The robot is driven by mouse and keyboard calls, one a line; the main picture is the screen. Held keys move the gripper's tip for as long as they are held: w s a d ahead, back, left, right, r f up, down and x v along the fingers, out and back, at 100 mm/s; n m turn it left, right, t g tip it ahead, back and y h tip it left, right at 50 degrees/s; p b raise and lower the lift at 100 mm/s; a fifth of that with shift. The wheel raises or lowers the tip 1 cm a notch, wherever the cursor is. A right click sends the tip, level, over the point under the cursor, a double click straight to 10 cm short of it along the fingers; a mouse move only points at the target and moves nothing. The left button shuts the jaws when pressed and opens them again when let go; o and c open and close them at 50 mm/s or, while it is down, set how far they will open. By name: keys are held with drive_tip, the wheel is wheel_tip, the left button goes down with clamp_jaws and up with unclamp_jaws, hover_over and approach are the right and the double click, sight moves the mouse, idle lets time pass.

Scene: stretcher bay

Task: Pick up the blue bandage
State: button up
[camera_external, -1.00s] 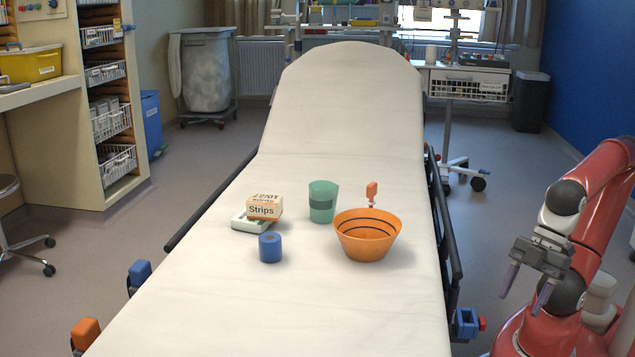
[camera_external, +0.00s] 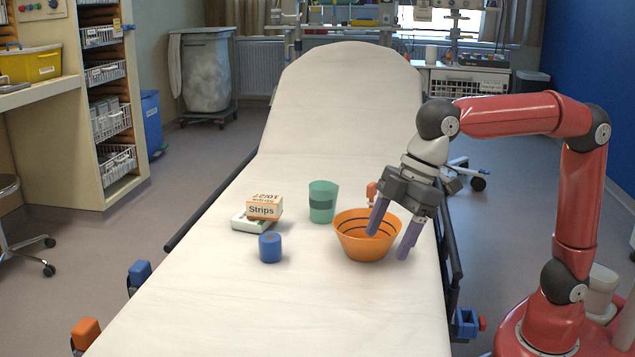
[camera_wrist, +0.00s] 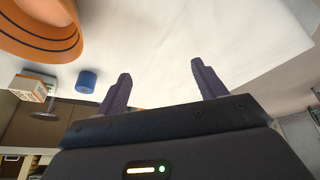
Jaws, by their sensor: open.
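The blue bandage (camera_external: 270,248) is a short upright roll on the white stretcher, left of the orange bowl. It also shows in the wrist view (camera_wrist: 87,81), beyond the left finger. My gripper (camera_external: 390,238) is open and empty, with its fingers pointing down. In the external view it overlaps the right side of the orange bowl, well to the right of the bandage. In the wrist view my gripper (camera_wrist: 162,85) has its two purple fingers wide apart with nothing between them.
An orange bowl (camera_external: 352,245) stands between the bandage and my gripper. A green cup (camera_external: 322,203) stands behind. A strips box (camera_external: 264,208) rests on a small white tray (camera_external: 243,225) behind the bandage. The stretcher's front (camera_external: 270,315) is clear.

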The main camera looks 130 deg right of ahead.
drive_tip(key=w+d, duration=0.5)
drive_tip(key=d, duration=0.6)
drive_tip(key=m+p, duration=0.1)
drive_tip(key=p, duration=0.1)
approach(272, 237)
wheel_tip(272, 237, down, 3)
drive_tip(key=x, duration=0.4)
drive_tip(key=w+x, duration=0.1)
drive_tip(key=x, duration=0.3)
drive_tip(key=shift+d+r, duration=0.15)
drive_tip(key=shift+r, duration=0.15)
drive_tip(key=shift+s, duration=0.1)
drive_tip(key=shift+c, duration=0.4)
drive_tip(key=c, duration=1)
